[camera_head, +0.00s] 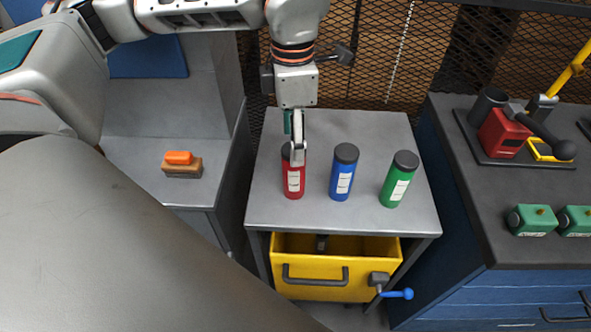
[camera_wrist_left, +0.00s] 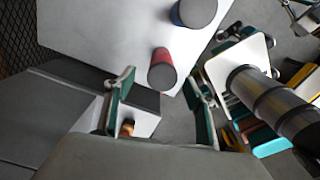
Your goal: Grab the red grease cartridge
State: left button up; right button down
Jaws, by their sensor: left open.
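The red grease cartridge (camera_head: 293,184) stands upright on the grey table, leftmost of three cartridges. My left gripper (camera_head: 294,140) comes down over it from behind, and one finger overlaps its dark cap in the head view. In the left wrist view the gripper (camera_wrist_left: 161,90) is open, with its fingers apart. The red cartridge (camera_wrist_left: 162,75) appears there just beyond the fingertips, roughly between their lines, with nothing held. Whether a finger touches the cartridge cannot be told. My right gripper is in neither view.
A blue cartridge (camera_head: 342,177) and a green cartridge (camera_head: 396,186) stand to the right on the table (camera_head: 300,216). A yellow drawer (camera_head: 316,283) is open below the tabletop. A brush (camera_head: 182,164) lies on the left bench. A mesh panel (camera_head: 388,50) rises behind.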

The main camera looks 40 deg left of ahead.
aim_at(294, 172)
pick_arm(q)
notch_tip(294, 172, down, 5)
jog(key=shift+s+d+r, duration=0.15)
jog(key=shift+r, duration=0.05)
grip_shut()
jog(key=shift+r, duration=0.1)
jog(key=shift+r, duration=0.1)
